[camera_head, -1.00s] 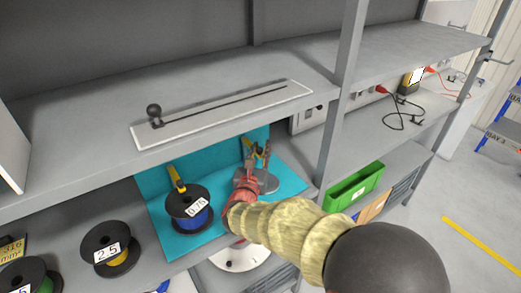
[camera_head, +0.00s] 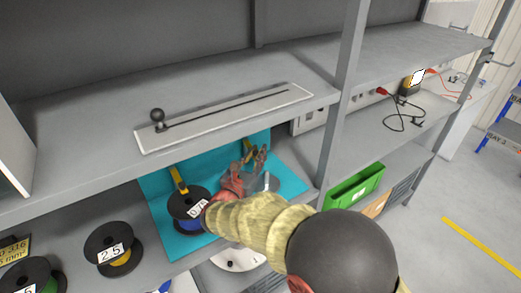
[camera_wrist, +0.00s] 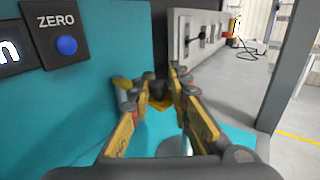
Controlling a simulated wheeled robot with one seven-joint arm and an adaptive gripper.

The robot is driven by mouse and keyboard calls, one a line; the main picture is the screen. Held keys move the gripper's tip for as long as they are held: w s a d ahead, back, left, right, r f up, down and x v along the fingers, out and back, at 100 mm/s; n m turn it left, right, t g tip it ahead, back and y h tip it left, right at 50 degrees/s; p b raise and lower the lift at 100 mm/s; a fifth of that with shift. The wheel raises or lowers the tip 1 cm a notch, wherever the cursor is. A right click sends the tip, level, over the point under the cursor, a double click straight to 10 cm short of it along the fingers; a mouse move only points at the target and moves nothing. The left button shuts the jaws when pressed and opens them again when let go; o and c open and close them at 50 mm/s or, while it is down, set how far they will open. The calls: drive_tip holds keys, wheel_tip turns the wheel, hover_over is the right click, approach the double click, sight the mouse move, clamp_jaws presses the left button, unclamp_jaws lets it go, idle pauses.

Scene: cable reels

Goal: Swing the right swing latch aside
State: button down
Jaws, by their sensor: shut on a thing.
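The right swing latch is a yellow piece (camera_head: 248,147) at the teal back panel, partly hidden behind my gripper (camera_head: 257,160). In the wrist view, yellow shows low (camera_wrist: 160,106) between the fingertips of my gripper (camera_wrist: 160,90), with a dark part just above it. The fingers close in on it from both sides; the exact contact is hard to see. The left swing latch (camera_head: 177,178) is yellow and leans above a black reel with blue wire (camera_head: 185,222). My forearm hides part of the teal surface.
A slotted plate with a black knob (camera_head: 157,115) lies on the shelf above. A metal post (camera_head: 336,120) and a green bin (camera_head: 355,187) stand right of the bay. A reel marked 2.5 (camera_head: 112,262) is at lower left. A ZERO button panel (camera_wrist: 66,45) is close by in the wrist view.

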drive_tip(key=shift+s+a+r+m+g+h+p, duration=0.15)
drive_tip(key=shift+a+m+g+h+p, duration=0.2)
drive_tip(key=shift+a+m+h, duration=0.4)
drive_tip(key=shift+d, duration=0.1)
drive_tip(key=c, duration=1.8)
unclamp_jaws()
drive_tip(key=shift+o, duration=0.2)
drive_tip(key=shift+s, duration=0.15)
drive_tip(key=v, duration=1.1)
drive_tip(key=shift+s+a, duration=0.25)
drive_tip(key=shift+s, duration=0.05)
drive_tip(key=shift+h, duration=0.25)
